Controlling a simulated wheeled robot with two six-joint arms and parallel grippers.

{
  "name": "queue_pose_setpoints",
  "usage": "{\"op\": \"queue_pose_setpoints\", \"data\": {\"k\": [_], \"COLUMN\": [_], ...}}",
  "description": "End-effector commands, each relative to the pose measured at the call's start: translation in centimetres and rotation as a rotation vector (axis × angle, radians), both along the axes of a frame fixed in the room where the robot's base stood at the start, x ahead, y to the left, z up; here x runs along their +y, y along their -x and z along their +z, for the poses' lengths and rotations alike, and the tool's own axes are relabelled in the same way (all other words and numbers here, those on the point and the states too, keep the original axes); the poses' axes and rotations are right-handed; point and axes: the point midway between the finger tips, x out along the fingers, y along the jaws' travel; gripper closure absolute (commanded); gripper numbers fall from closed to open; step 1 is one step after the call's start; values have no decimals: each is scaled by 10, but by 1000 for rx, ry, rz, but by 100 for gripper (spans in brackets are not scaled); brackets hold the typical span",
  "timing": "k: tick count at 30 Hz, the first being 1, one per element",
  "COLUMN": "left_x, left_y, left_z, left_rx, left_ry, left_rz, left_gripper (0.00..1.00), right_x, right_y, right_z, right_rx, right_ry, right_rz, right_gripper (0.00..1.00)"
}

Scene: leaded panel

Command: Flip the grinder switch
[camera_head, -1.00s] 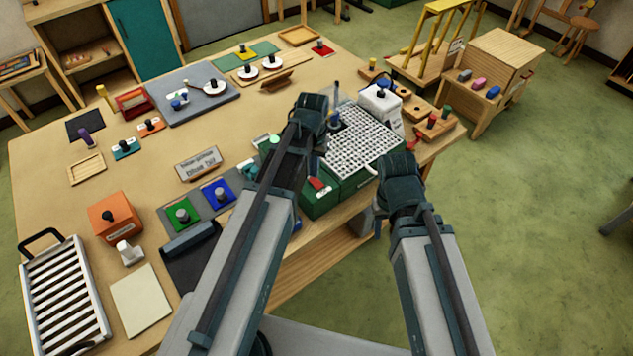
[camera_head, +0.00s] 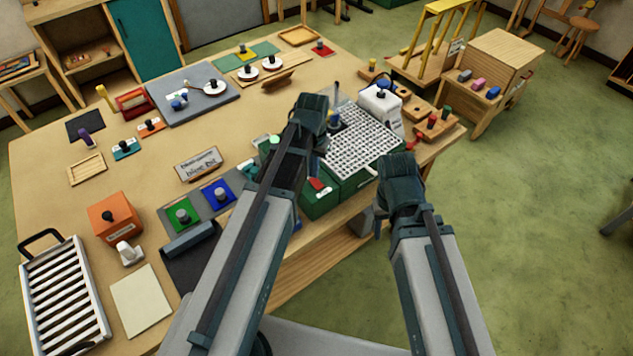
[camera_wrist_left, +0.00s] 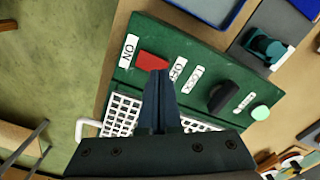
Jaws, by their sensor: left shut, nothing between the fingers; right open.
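The green grinder (camera_head: 350,185) with a white grid top stands at the table's front edge. Its red switch (camera_wrist_left: 152,61) lies between the ON label (camera_wrist_left: 128,50) and the OFF label (camera_wrist_left: 178,70). The switch also shows in the head view (camera_head: 318,184). My left gripper (camera_wrist_left: 158,76) is shut and empty, its fingertips at the switch's lower right edge in the wrist view. I cannot tell whether they touch. In the head view my left gripper (camera_head: 320,143) is over the grinder. My right gripper (camera_head: 380,226) is open, off the table's front edge.
A black knob (camera_wrist_left: 222,96) and a pale green button (camera_wrist_left: 260,112) share the grinder's front panel. A white bottle-like container (camera_head: 380,104) stands behind the grid. Green and blue pads (camera_head: 183,214) lie left of my left arm.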

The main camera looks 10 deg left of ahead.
Motion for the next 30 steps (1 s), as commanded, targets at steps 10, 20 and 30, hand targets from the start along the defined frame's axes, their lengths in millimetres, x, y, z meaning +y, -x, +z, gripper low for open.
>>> {"op": "queue_pose_setpoints", "data": {"k": [10,20,30], "left_x": [0,0,0], "left_y": [0,0,0], "left_z": [0,-2,-7], "left_rx": [0,0,0], "left_ry": [0,0,0], "left_rz": [0,0,0], "left_gripper": [100,100,100], "right_x": [0,0,0], "right_y": [0,0,0], "right_z": [0,-2,-7], "right_rx": [0,0,0], "right_ry": [0,0,0], "right_rz": [0,0,0], "right_gripper": [50,50,50]}}
